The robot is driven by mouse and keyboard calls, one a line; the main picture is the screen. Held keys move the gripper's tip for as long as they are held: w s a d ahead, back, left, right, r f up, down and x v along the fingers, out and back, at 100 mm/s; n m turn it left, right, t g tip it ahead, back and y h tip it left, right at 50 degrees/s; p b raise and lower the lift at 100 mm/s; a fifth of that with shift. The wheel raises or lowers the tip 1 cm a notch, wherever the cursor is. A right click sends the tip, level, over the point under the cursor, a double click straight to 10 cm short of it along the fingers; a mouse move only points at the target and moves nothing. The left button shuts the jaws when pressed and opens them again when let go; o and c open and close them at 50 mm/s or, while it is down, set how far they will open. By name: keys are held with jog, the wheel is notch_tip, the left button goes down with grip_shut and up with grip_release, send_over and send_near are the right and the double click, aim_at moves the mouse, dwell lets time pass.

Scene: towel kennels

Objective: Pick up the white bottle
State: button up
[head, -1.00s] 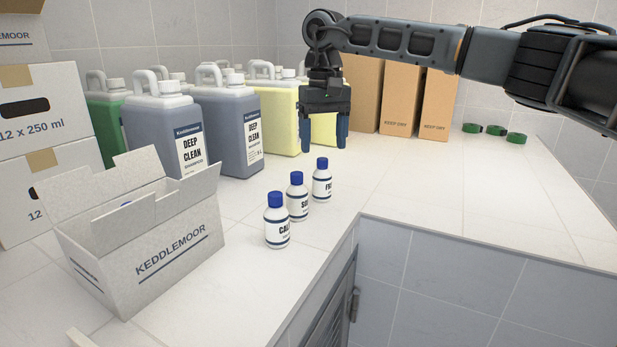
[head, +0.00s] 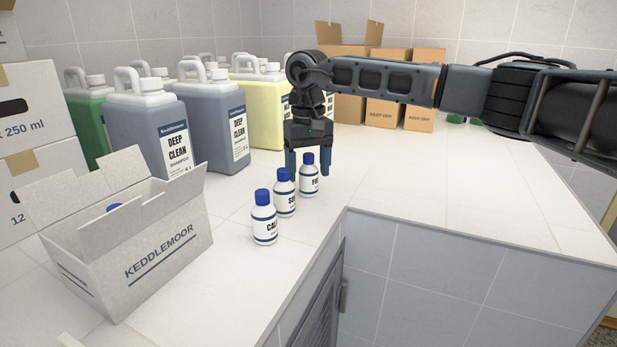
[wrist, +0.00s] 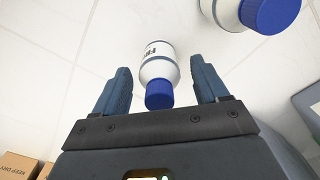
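Three white bottles with blue caps and dark-banded labels stand in a slanting row on the counter: a near one (head: 264,222), a middle one (head: 285,196) and a far one (head: 308,178). My gripper (head: 308,170) points down at the far bottle, its fingers open on either side. In the wrist view the far bottle (wrist: 159,65) lies between the two open fingers (wrist: 160,85), with a gap on each side. Another bottle (wrist: 240,12) shows at the top right there. Contact with the far bottle is not visible.
An open KEDDLEMOOR box (head: 150,235) stands at left, with a blue cap (head: 114,207) inside. Large jugs (head: 215,125) stand behind the bottles. Brown boxes (head: 382,112) stand at the back. The counter (head: 430,190) is clear to the right, ending at a front edge.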

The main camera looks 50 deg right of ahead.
jog(key=c, duration=1.1)
jog(key=shift+r, duration=0.1)
jog(key=shift+c, duration=0.2)
